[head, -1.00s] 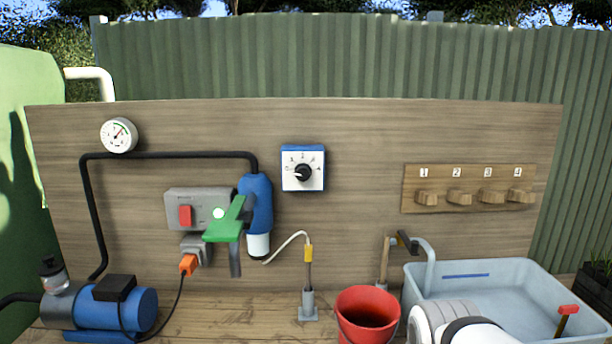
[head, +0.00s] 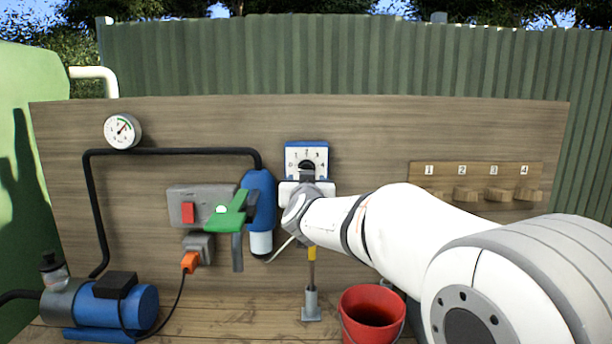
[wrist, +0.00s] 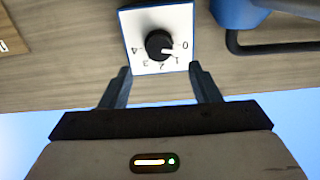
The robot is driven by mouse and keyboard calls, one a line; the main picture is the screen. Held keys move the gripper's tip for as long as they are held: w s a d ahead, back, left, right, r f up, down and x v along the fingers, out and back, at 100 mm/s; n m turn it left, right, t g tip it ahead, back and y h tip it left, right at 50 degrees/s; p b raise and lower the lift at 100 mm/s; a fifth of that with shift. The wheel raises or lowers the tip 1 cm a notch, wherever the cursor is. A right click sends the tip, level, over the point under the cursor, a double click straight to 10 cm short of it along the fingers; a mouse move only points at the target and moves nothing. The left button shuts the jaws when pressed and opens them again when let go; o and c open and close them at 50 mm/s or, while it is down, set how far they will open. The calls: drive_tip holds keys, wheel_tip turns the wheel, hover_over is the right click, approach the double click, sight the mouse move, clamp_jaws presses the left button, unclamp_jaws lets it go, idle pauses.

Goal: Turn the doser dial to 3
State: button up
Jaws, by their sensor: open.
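The doser (head: 294,150) is a blue-edged white box on the wooden board, with a black dial (head: 306,165) and numbers around it. It shows upside down in the wrist view, where the dial (wrist: 159,43) has its white mark pointing right, near 0 and 1. My gripper (wrist: 160,69) is open and empty in the wrist view. Its two fingers stand apart, at either side of the lower edge of the doser face, short of the dial. In the head view my gripper (head: 307,184) covers the lower part of the doser.
A blue cylinder (head: 261,195) with a black pipe hangs close left of the doser. Numbered wooden pegs (head: 467,194) are at right. A red bucket (head: 371,308) stands below.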

drive_tip(key=w, duration=0.8)
drive_tip(key=shift+p, duration=0.45)
drive_tip(key=shift+s, duration=0.1)
drive_tip(key=c, duration=0.9)
drive_tip(key=shift+a, duration=0.2)
drive_tip(key=shift+c, duration=0.5)
drive_tip(key=shift+d, duration=0.15)
